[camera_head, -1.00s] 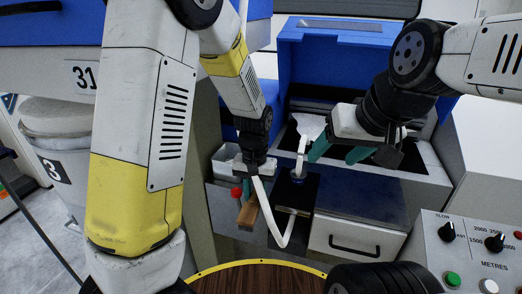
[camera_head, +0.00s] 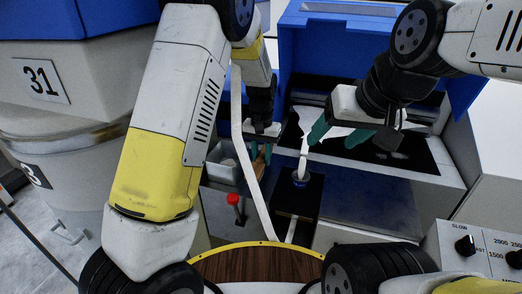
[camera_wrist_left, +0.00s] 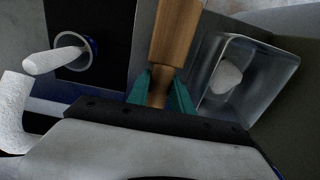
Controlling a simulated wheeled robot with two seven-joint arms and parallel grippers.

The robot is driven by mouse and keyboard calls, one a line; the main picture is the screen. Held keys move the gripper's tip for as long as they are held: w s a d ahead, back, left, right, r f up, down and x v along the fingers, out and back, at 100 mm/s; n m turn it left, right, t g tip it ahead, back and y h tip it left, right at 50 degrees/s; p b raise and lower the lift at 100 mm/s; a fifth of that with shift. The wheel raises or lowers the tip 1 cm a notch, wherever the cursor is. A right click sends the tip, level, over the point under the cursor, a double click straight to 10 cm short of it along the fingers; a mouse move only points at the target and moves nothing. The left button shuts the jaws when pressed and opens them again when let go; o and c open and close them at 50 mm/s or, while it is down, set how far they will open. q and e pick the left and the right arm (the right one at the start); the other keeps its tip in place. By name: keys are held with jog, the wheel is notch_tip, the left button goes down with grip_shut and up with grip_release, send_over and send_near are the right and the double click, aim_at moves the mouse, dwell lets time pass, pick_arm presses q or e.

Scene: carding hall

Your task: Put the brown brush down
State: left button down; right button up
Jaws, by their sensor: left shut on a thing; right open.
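My left gripper (camera_head: 262,148) is shut on the brown brush (camera_head: 268,153), which is mostly hidden behind the gripper in the head view. In the left wrist view, the green fingers (camera_wrist_left: 160,95) pinch the narrow neck of the brush (camera_wrist_left: 176,35), and its wider wooden part points away from the gripper. The brush is between the grey bin and the dark plate in that view; I cannot tell its height above them. My right gripper (camera_head: 340,134) is open above the machine's opening, with white sliver behind and between its green fingers.
A grey bin (camera_head: 212,172) with a white lump (camera_wrist_left: 226,77) inside stands beside the brush. A blue-rimmed ring (camera_head: 300,179) on a dark plate has white sliver passing through it. A red knob (camera_head: 233,199) stands in front. A control panel (camera_head: 480,245) is at right.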

aim_at(261, 161)
pick_arm(q)
jog(key=shift+w+a+f, duration=0.1)
jog(key=shift+w, duration=1.1)
jog(key=shift+w+f, duration=0.2)
jog(key=shift+f, duration=1.55)
jog(key=c, duration=1.1)
grip_release()
jog(key=shift+f, duration=0.15)
notch_tip(261, 161, up, 12)
jog(key=shift+r, duration=0.2)
